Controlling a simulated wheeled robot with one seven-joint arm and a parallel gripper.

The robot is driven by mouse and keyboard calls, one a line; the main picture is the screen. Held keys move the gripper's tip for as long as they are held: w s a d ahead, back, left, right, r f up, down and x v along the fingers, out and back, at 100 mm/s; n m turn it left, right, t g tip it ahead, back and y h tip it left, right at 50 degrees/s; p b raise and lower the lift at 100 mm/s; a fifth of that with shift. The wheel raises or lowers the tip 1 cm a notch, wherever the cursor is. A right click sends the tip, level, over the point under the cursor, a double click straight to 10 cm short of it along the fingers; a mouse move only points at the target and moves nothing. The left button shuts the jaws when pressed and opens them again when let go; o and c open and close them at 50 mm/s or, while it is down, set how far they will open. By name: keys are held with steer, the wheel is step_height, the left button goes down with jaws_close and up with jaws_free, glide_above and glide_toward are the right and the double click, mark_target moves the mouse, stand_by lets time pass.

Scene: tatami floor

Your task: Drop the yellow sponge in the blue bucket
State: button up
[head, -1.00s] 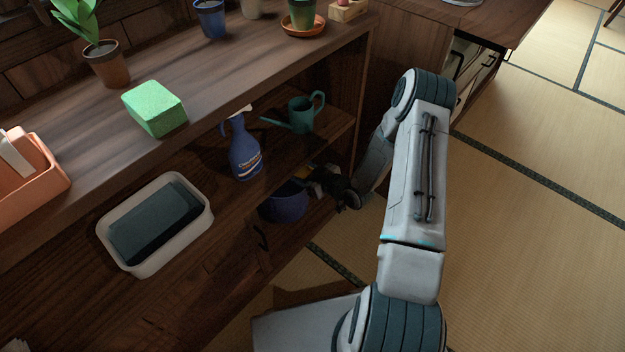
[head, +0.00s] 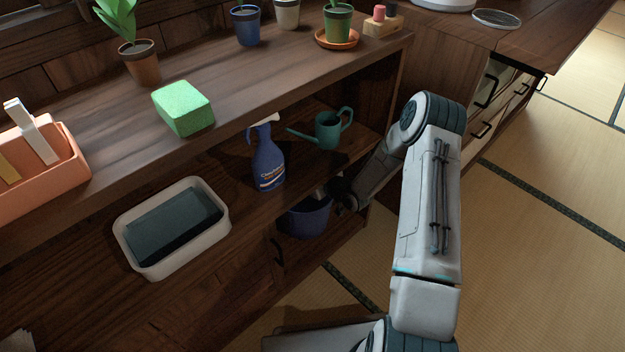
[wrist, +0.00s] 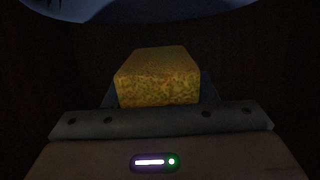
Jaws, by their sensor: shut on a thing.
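The blue bucket (head: 309,219) stands in the lower compartment of the wooden shelf, below the spray bottle. My gripper (wrist: 158,90) is shut on the yellow sponge (wrist: 158,80), which shows between the fingers in the wrist view. A bluish curved surface, likely the bucket (wrist: 135,10), crosses the top of the wrist view. In the head view my gripper (head: 335,192) is dark and at the bucket's upper right; the sponge cannot be made out there. Whether the sponge is over or inside the rim I cannot tell.
A blue spray bottle (head: 268,160) and a green watering can (head: 331,129) stand on the shelf above. A white tub (head: 218,236) is at left. A green sponge-like block (head: 183,108) and potted plants sit on top. Shelf boards surround my forearm; tatami floor at right is open.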

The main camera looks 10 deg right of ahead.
steer(key=o, duration=1.1)
steer(key=p+v, duration=0.4)
steer(key=v, duration=0.9)
steer(key=shift+s+d, duration=0.2)
steer(key=shift+s, duration=0.1)
steer(key=shift+r, duration=0.15)
